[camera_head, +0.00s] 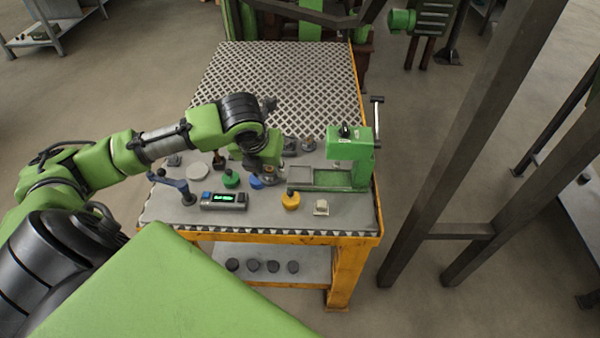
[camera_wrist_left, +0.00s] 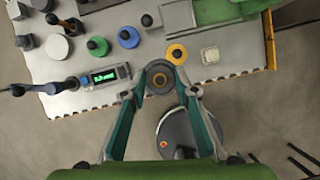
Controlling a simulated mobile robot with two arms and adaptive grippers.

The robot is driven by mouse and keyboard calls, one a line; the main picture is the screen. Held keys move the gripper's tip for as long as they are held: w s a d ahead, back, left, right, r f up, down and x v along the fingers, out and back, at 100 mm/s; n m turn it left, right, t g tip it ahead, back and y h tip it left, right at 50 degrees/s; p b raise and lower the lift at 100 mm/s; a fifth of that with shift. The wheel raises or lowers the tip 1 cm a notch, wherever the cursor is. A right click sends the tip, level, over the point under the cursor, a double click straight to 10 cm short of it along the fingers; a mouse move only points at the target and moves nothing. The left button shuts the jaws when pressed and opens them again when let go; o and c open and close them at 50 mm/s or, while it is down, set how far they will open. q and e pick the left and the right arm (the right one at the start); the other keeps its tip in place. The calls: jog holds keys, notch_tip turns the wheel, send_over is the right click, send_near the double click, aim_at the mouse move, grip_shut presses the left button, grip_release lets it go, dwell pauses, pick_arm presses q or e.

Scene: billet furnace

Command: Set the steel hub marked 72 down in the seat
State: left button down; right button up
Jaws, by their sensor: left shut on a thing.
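My left gripper (camera_head: 269,173) reaches down over the front middle of the work table. In the left wrist view its two fingers (camera_wrist_left: 160,88) are closed around a grey steel hub (camera_wrist_left: 159,66), a round ring with a brownish bore. No number is readable on the hub. It shows at the table's front edge in that view, and its height above the table is hard to judge. I cannot tell for certain which fixture is the seat. A green press-like fixture (camera_head: 350,150) with a flat bed stands to the right of the gripper. My right gripper is not in view.
A digital gauge (camera_head: 223,200) with a green display stands left of the gripper. A yellow knob-topped piece (camera_head: 290,200) and a small pale block (camera_head: 321,207) lie right. Green (camera_head: 231,178) and blue (camera_head: 256,182) pieces are close by. The table's perforated back (camera_head: 280,75) is clear.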

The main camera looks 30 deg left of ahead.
pick_arm(q)
jog(key=w+f+p, duration=0.1)
jog(key=w+f, duration=0.2)
jog(key=w, duration=0.1)
jog(key=w+f, duration=0.2)
jog(key=w, duration=0.2)
jog(key=w+f+p, duration=0.1)
jog(key=w+f, duration=0.2)
jog(key=w, duration=0.2)
jog(key=shift+a+f+p, duration=0.1)
jog(key=shift+f+p, duration=0.2)
jog(key=shift+p, duration=0.05)
jog(key=shift+w+f, duration=0.55)
jog(key=shift+f, duration=1.55)
jog(key=c, duration=1.6)
grip_release()
jog(key=shift+s, duration=0.1)
